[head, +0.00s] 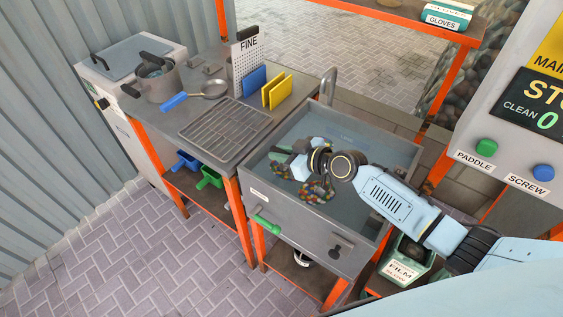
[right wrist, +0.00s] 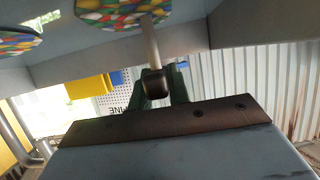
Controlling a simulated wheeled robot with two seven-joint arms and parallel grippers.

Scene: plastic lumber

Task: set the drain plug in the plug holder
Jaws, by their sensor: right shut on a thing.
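My right gripper (head: 283,150) hangs over the left part of the grey tank (head: 366,150) in the head view. In the right wrist view its dark green fingers (right wrist: 157,85) are shut on a black piece with a pale grey stem, which looks like the drain plug (right wrist: 151,45). The plug is hard to make out in the head view. A small black fitting (head: 336,251) on the tank's front wall may be the plug holder; I cannot tell for sure. My left gripper is not in view.
Multicoloured flakes lie in patches (head: 317,192) in the tank. A tap (head: 328,86) stands at its back corner and a green handle (head: 265,222) sticks out in front.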

